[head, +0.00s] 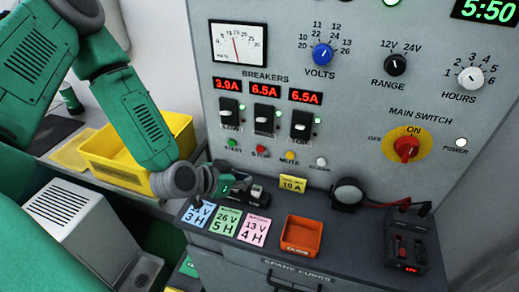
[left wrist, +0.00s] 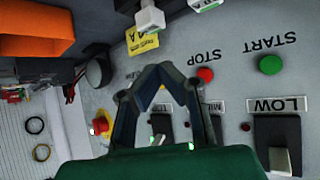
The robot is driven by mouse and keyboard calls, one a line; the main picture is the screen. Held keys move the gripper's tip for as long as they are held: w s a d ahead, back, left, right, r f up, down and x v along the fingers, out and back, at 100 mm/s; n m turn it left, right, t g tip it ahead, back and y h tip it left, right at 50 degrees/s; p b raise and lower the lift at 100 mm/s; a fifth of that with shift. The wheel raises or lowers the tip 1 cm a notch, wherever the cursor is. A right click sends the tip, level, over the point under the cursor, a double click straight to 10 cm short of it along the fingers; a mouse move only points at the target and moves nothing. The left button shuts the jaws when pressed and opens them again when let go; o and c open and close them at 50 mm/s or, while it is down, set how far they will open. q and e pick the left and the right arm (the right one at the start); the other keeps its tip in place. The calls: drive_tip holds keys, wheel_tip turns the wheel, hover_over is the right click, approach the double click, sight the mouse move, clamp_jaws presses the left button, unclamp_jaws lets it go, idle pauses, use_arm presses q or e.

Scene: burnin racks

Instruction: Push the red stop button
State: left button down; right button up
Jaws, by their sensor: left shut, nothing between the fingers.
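The red stop button (head: 262,150) is on the lower front of the grey panel, between the green start button (head: 232,143) and the yellow mute button (head: 291,156). My left gripper (head: 256,190) is below the button row, above the desk, apart from the stop button. In the left wrist view the panel is upside down; the red stop button (left wrist: 205,74) sits just right of my left gripper's fingertips (left wrist: 165,70). The fingers are together with nothing between them. My right gripper is in neither view.
Breaker switches (head: 266,118) stand above the buttons, and a red main switch (head: 406,149) on a yellow plate is at right. Coloured cards (head: 226,221), an orange tray (head: 301,234) and a dark charger-like box (head: 405,240) occupy the desk. A yellow bin (head: 125,170) stands at left.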

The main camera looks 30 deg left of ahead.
use_arm(q)
drive_tip(key=shift+w, duration=0.1)
drive_tip(key=b, duration=0.2)
approach(266, 154)
drive_tip(key=shift+w+d+f, duration=0.3)
drive_tip(key=shift+w+f, duration=0.2)
drive_tip(key=shift+f, duration=0.15)
drive_tip(key=shift+w+d+f, duration=0.3)
drive_tip(key=shift+w+f, duration=0.2)
drive_tip(key=shift+f, duration=0.15)
drive_tip(key=shift+w+d+f, duration=0.35)
drive_tip(key=shift+w+f, duration=0.2)
drive_tip(key=shift+f, duration=0.1)
drive_tip(key=shift+w, duration=0.1)
drive_tip(key=shift+w+a, duration=0.1)
drive_tip(key=shift+w, duration=0.2)
drive_tip(key=shift+w+a+r, duration=0.1)
drive_tip(key=shift+w, duration=0.3)
idle(0.6)
drive_tip(key=shift+s, duration=0.1)
drive_tip(key=shift+s+p, duration=0.35)
drive_tip(key=shift+s, duration=0.4)
